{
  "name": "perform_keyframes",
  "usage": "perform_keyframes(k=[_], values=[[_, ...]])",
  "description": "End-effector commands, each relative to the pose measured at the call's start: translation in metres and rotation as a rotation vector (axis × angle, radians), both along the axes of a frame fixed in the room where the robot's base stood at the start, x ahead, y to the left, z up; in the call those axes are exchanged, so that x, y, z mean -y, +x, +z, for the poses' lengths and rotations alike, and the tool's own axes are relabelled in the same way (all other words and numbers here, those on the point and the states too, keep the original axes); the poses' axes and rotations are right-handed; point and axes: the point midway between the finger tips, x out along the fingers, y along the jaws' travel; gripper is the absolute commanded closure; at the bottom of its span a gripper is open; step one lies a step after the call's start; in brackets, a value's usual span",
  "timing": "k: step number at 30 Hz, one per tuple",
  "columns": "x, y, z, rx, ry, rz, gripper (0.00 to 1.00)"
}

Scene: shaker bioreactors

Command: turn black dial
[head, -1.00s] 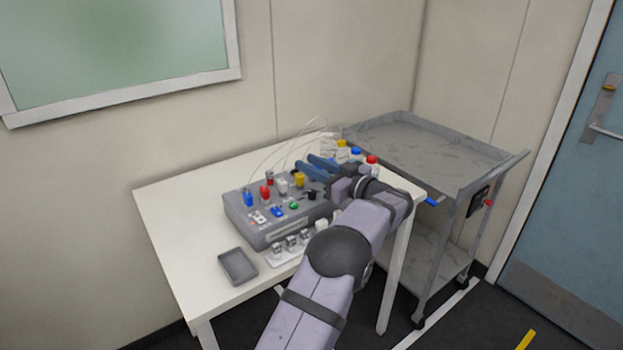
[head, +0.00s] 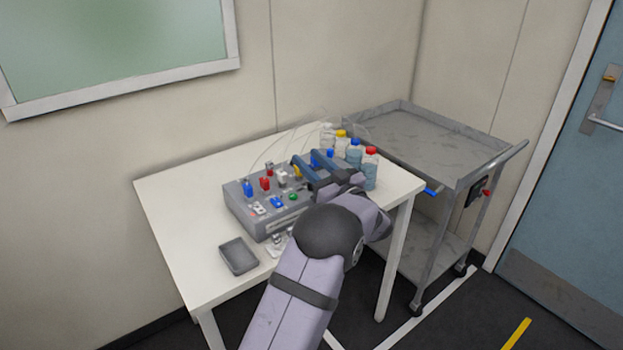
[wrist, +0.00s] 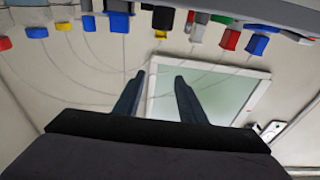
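The grey control box (head: 250,226) stands on the white table with coloured knobs and buttons on it. The black dial is hidden behind my gripper in the head view. In the wrist view a dark knob that looks like the black dial (wrist: 162,18) hangs at the top, roughly in line with the gap between my fingers and apart from them. My gripper (head: 311,166) is over the right end of the box. Its two blue fingers show apart and empty in the wrist view (wrist: 166,76), so it is open.
Blue (head: 247,188) and red (head: 265,184) knobs stand close on the box. Capped bottles (head: 371,170) stand right of my gripper, with thin tubes behind. A small grey tray (head: 238,256) lies at the front left. A grey cart (head: 440,142) stands right. The table's left side is clear.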

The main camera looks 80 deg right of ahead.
Motion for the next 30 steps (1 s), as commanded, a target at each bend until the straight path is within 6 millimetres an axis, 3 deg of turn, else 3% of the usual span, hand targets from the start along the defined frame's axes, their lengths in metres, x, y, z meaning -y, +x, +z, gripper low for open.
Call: perform_keyframes(k=[9,15,23,30], values=[[-0.037,-0.017,-0.052,-0.018,0.066,-0.307,0.63],[-0.055,-0.025,-0.073,-0.061,0.106,-0.4,0.63],[-0.06,-0.027,-0.08,-0.075,0.117,-0.422,0.63],[-0.043,-0.021,-0.079,-0.074,0.117,-0.42,0.63]])
